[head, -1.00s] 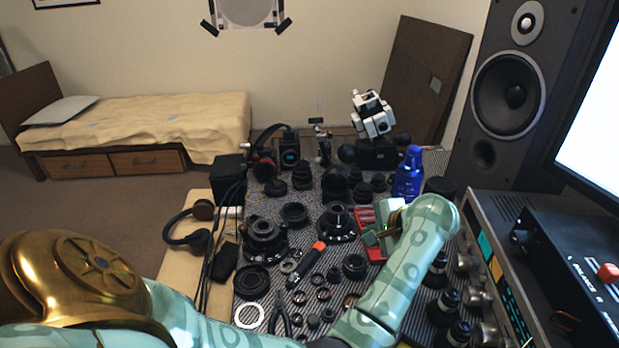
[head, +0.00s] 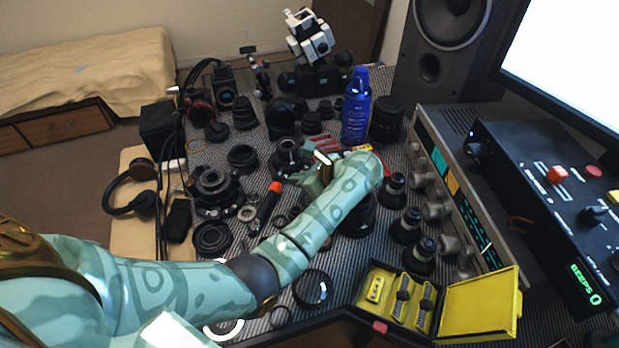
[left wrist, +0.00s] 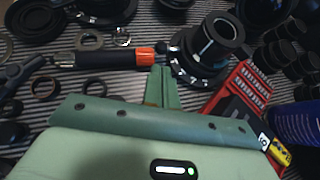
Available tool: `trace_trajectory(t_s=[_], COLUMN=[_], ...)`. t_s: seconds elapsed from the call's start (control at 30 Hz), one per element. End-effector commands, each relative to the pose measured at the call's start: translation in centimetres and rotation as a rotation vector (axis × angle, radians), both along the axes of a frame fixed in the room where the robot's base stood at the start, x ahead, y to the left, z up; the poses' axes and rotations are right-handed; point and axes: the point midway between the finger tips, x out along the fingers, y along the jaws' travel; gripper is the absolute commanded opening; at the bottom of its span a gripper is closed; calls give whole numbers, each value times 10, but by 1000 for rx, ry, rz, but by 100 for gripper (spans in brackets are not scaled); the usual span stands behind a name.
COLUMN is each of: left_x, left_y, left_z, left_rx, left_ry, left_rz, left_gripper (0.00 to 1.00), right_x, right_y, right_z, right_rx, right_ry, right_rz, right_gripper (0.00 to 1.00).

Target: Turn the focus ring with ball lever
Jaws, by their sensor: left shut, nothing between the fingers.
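A black lens part with a ring around its base and a raised barrel (head: 289,154) stands on the striped mat; I take it as the focus ring part. In the left wrist view it (left wrist: 209,48) lies just beyond and right of my fingertips. A small dark knob, possibly the ball lever, shows at its left edge. My left gripper (head: 308,184) is shut and empty, on the near side of this part. In the left wrist view its fingers (left wrist: 161,74) are together, pointing at the ring's near left edge. I cannot tell whether they touch it. My right gripper is not in view.
A tool with an orange tip (left wrist: 118,58) lies left of the fingers. A red case (left wrist: 240,92) and a blue bottle (head: 356,108) stand to the right. Several black lens parts crowd the mat. An open yellow case (head: 480,307) sits at the near right.

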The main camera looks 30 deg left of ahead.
Motion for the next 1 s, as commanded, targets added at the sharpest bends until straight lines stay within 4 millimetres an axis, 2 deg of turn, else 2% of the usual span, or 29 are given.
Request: trace_trajectory(t_s=[0.1, 0.27, 0.67, 1.0], left_x=[1, 2, 2, -4], left_y=[15, 26, 29, 47], left_z=[-13, -20, -21, -21], left_rx=[3, 1, -1, -2], left_ry=[0, -1, -3, 0], left_rz=[1, 1, -2, -71], left_gripper=[0, 0, 0, 0], right_x=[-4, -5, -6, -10], right_y=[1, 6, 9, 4], right_z=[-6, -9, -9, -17], right_rx=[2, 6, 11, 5], right_ry=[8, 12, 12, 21], right_rz=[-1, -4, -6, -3], right_gripper=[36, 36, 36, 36])
